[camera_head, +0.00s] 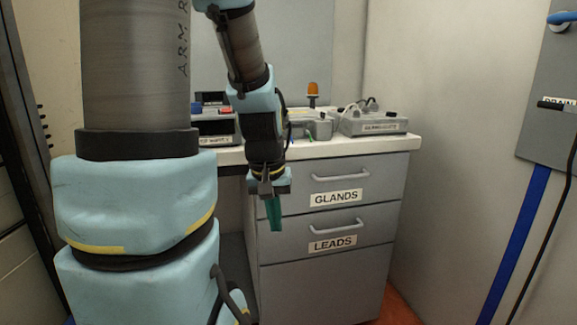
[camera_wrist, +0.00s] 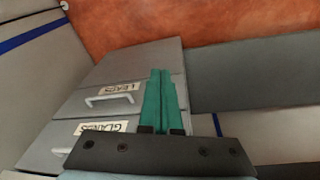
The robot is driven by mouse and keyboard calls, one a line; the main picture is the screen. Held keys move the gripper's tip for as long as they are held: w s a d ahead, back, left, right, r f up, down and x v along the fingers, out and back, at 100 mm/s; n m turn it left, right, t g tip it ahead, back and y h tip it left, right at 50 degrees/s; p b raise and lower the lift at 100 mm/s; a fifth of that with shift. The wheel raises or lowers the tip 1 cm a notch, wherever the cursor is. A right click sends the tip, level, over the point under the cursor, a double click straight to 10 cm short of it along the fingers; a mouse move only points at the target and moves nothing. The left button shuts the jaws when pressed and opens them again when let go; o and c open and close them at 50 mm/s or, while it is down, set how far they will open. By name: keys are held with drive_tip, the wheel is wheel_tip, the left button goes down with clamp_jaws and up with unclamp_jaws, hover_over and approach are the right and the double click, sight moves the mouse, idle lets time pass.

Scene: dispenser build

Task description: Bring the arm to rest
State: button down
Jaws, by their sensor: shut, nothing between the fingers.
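My gripper (camera_head: 274,214) hangs at the end of my arm, its green fingers pointing down in front of the left part of the grey drawer cabinet (camera_head: 320,285). The fingers are shut together with nothing between them. In the wrist view, the green fingers of my gripper (camera_wrist: 160,75) lie side by side, with the cabinet behind them to the left. My gripper appears apart from the cabinet, though the exact gap cannot be told.
The drawers labelled GLANDS (camera_head: 337,197) and LEADS (camera_head: 333,244) look closed. The white worktop (camera_head: 385,146) above bears grey devices (camera_head: 372,122) and an orange beacon (camera_head: 313,89). A grey wall panel (camera_head: 553,95) with handles is at right. Orange floor (camera_wrist: 240,20) is open beyond the cabinet.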

drive_tip(key=s+a+f+p, duration=0.1)
drive_tip(key=s+a, duration=0.3)
wheel_tip(320, 180, up, 17)
drive_tip(key=p, duration=1.7)
drive_tip(key=shift+w+r+y, duration=0.15)
drive_tip(key=shift+y, duration=0.25)
drive_tip(key=c, duration=1.6)
unclamp_jaws()
